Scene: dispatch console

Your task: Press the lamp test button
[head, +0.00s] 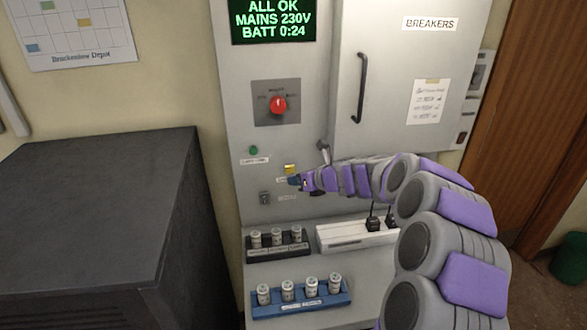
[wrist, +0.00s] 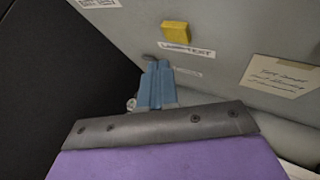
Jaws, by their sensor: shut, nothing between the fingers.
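The lamp test button is a yellow square button (head: 289,169) low on the grey console panel. In the wrist view the yellow button (wrist: 176,32) stands out from the panel, with a label reading "LAMP TEST" under it. My gripper (head: 293,181) is just below the button in the head view. In the wrist view my blue gripper fingers (wrist: 157,68) are shut and empty, below and a little left of the button. A gap shows between the fingertips and the button in that view. The label is partly covered in the head view.
A red rotary knob (head: 278,104) and a green button (head: 253,150) are on the same panel. Below are a black fuse rack (head: 277,252), a blue fuse rack (head: 300,305) and a white strip (head: 340,239). A dark cabinet (head: 100,200) stands at left.

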